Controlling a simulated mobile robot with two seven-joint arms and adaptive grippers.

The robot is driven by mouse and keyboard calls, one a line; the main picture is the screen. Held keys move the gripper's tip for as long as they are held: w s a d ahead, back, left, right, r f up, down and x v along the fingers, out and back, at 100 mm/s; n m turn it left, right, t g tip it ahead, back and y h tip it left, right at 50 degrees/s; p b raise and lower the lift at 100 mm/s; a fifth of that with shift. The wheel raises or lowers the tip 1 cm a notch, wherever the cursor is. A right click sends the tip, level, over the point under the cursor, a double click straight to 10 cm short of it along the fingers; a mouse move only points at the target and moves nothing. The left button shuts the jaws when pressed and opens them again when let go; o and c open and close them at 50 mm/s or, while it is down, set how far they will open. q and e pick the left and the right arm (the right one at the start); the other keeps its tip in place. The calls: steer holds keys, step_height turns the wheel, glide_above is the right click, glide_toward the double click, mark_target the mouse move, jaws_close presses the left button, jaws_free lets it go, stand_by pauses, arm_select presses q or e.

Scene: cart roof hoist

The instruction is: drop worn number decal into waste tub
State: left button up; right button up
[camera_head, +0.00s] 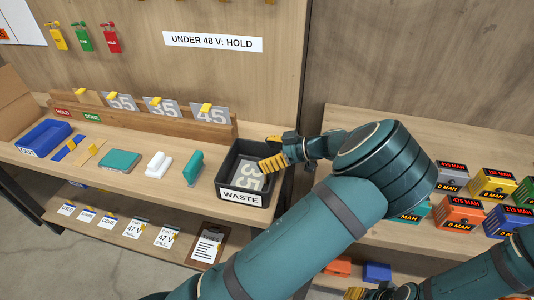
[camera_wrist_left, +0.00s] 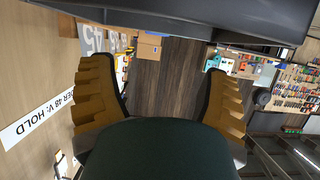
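The worn number decal (camera_head: 247,178), a grey plate with a white "35", lies inside the black waste tub (camera_head: 222,187), tilted against its inner side. The tub has a white WASTE label and stands at the right end of the left bench. My left gripper (camera_head: 270,153) is over the tub's back right part, above and apart from the decal. In the left wrist view its yellow fingers (camera_wrist_left: 163,85) are wide apart with nothing between them. My right gripper (camera_head: 372,293) shows only partly at the bottom edge, and its opening is unclear.
A wooden rack (camera_head: 150,122) behind the tub holds several number plates with yellow clips. A green block (camera_head: 194,168), a white block (camera_head: 158,164), a teal pad (camera_head: 119,161) and a blue tray (camera_head: 44,138) stand left of the tub. Several battery packs (camera_head: 460,213) occupy the right bench.

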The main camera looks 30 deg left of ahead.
arm_select(q)
steer(key=shift+r, duration=0.1)
stand_by(0.3)
step_height(320, 180, up, 7)
steer(key=p, duration=0.3)
stand_by(0.6)
